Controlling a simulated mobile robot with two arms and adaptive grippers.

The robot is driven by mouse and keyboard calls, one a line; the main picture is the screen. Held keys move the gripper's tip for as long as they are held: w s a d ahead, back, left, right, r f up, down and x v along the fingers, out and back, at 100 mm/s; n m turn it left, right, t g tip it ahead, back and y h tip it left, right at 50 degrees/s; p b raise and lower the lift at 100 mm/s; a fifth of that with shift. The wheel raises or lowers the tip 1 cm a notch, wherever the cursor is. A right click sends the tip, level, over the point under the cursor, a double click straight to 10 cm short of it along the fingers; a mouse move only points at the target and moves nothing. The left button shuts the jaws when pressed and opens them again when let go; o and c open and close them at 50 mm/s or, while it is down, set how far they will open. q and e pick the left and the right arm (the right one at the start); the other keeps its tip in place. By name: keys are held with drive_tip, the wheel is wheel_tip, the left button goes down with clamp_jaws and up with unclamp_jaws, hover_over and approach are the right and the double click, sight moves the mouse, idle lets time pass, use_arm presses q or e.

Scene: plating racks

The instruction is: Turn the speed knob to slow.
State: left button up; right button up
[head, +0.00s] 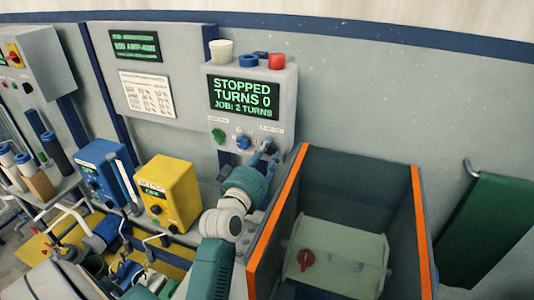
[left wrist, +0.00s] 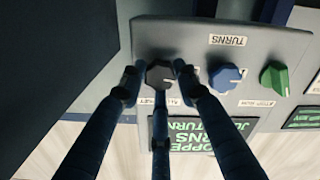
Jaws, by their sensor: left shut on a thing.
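A grey control box (head: 284,95) on the wall has a screen reading STOPPED, TURNS 0, JOB: 2 TURNS. Below the screen are a green knob (head: 218,135), a blue knob (head: 243,142) and, at the right, a dark grey knob. My left gripper (head: 265,152) is at that right knob and hides most of it. In the left wrist view, upside down, the dark grey knob (left wrist: 159,75) sits between my fingers, which are shut on it. Its label is partly covered, so its setting cannot be read for sure. My right gripper is not in view.
A dark bin with orange edges (head: 277,222) stands right of my left arm, with a pale green box (head: 335,255) inside. A yellow box (head: 168,185) and a blue box (head: 97,170) stand at left. A white cup (head: 221,52) is on top of the control box.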

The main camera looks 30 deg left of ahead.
use_arm(q)
drive_tip(key=shift+n, duration=1.1)
drive_tip(key=o, duration=1.2)
drive_tip(key=shift+c, duration=0.2)
drive_tip(key=shift+s, duration=0.1)
drive_tip(key=shift+s, duration=0.1)
drive_tip(key=v, duration=0.7)
drive_tip(key=shift+s, duration=0.15)
